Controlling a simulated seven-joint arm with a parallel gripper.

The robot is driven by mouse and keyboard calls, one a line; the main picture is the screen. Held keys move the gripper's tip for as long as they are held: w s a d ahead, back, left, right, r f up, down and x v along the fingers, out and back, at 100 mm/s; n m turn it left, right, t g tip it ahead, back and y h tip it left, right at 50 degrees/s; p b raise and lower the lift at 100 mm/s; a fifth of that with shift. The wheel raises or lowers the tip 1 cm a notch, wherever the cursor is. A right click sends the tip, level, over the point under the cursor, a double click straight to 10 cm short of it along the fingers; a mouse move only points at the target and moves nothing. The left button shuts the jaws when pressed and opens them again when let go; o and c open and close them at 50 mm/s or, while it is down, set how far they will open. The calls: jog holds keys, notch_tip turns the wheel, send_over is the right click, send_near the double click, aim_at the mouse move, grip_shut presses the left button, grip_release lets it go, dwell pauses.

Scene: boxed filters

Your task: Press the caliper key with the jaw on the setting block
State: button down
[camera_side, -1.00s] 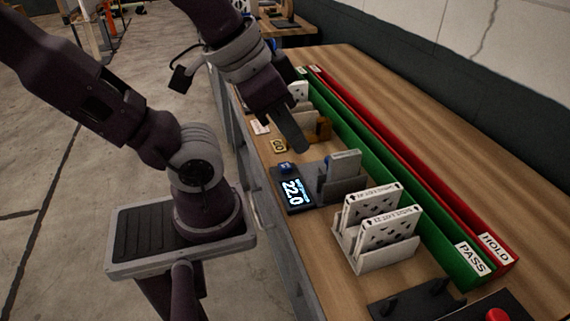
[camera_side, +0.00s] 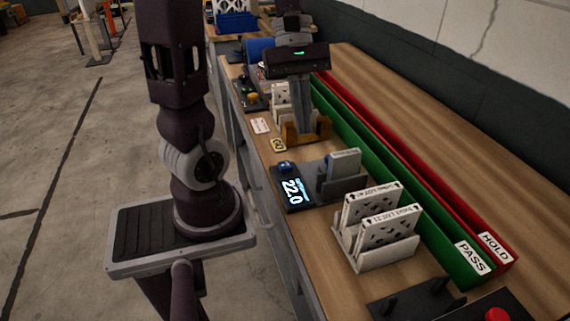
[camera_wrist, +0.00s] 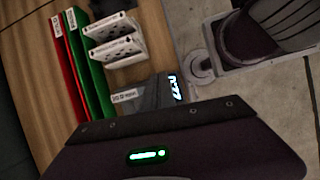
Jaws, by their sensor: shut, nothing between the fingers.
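The caliper shows a lit display (camera_side: 292,192) reading 22.0 near the bench's front edge, with a small blue key (camera_side: 286,166) just beyond it. The display also shows in the wrist view (camera_wrist: 175,87). A light grey block (camera_side: 345,160) stands in the dark caliper body beside the blue jaw part; I cannot tell whether they touch. My gripper (camera_side: 299,128) is shut and empty, pointing down at the yellow-brown holder, beyond the caliper and apart from the key. Its fingers are hidden in the wrist view.
The yellow-brown holder (camera_side: 322,127) is close around my fingertips. A white rack (camera_side: 378,256) with boxed filters stands nearer the camera. Green PASS (camera_side: 440,236) and red HOLD (camera_side: 462,206) channels run along the back. A yellow tag (camera_side: 278,145) lies between holder and caliper.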

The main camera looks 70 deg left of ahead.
aim_at(283, 162)
jog(key=a+f+n+t+h, duration=0.2)
jog(key=a+f+n+h, duration=0.2)
jog(key=a+n, duration=0.6)
jog(key=shift+s+a+f+n, duration=0.35)
jog(key=shift+f+n, duration=0.4)
jog(key=shift+n, duration=0.45)
jog(key=shift+w, duration=0.1)
jog(key=shift+f, duration=4.4)
jog(key=shift+f, duration=0.45)
